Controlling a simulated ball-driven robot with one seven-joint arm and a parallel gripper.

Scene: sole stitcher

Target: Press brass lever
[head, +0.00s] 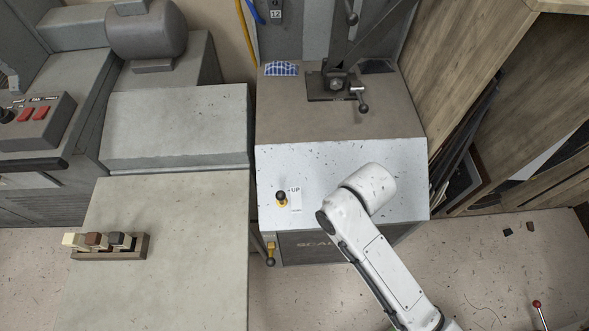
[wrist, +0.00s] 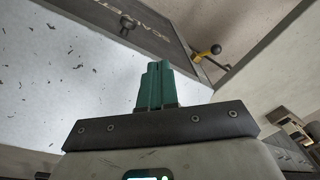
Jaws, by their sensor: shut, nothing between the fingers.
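A brass lever with a dark ball end (head: 270,254) sticks out low at the left front edge of the grey machine. A yellow-brass lever with a black ball, which looks like the same one, shows in the wrist view (wrist: 206,54), up and to the right of my gripper. My gripper (wrist: 157,68) has teal fingers, shut together and empty, over the speckled white panel. There is a visible gap between the fingertips and the lever. In the head view my white arm hides the gripper.
A black knob with a yellow base (head: 281,198) stands on the sloped white panel (head: 340,165) beside an "UP" label. Another dark knob (wrist: 128,24) shows in the wrist view. A grey table (head: 190,215) stands left, holding a small block rack (head: 110,253).

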